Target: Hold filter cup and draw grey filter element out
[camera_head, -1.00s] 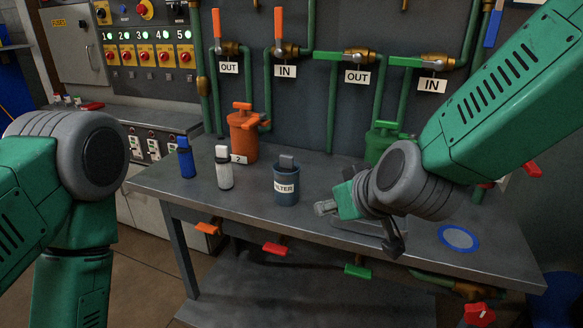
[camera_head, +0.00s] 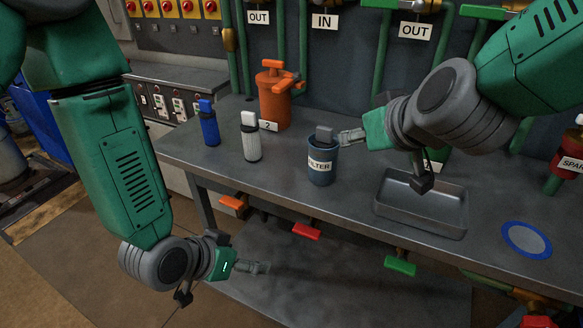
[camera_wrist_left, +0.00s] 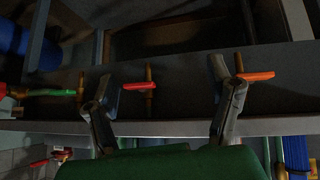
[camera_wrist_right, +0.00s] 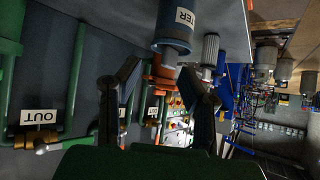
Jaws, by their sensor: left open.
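The blue filter cup (camera_head: 322,178), with a white FILTER label, stands upright on the grey bench. The grey filter element (camera_head: 323,132) sticks out of its top. My right gripper (camera_head: 352,136) is just right of the cup's rim, level with the element. Its fingers are apart in the right wrist view (camera_wrist_right: 160,72), with the cup (camera_wrist_right: 174,36) beyond them; I cannot tell whether they touch anything. My left gripper (camera_head: 262,268) is open and empty, low in front of the bench; the left wrist view (camera_wrist_left: 168,75) shows its fingers spread below the bench edge.
A white-bodied cartridge (camera_head: 250,145) and a blue bottle (camera_head: 208,125) stand left of the cup. An orange canister (camera_head: 273,100) is behind. A metal tray (camera_head: 400,213) and a blue-rimmed disc (camera_head: 527,240) lie to the right. Coloured handles (camera_head: 306,231) jut below the bench's front edge.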

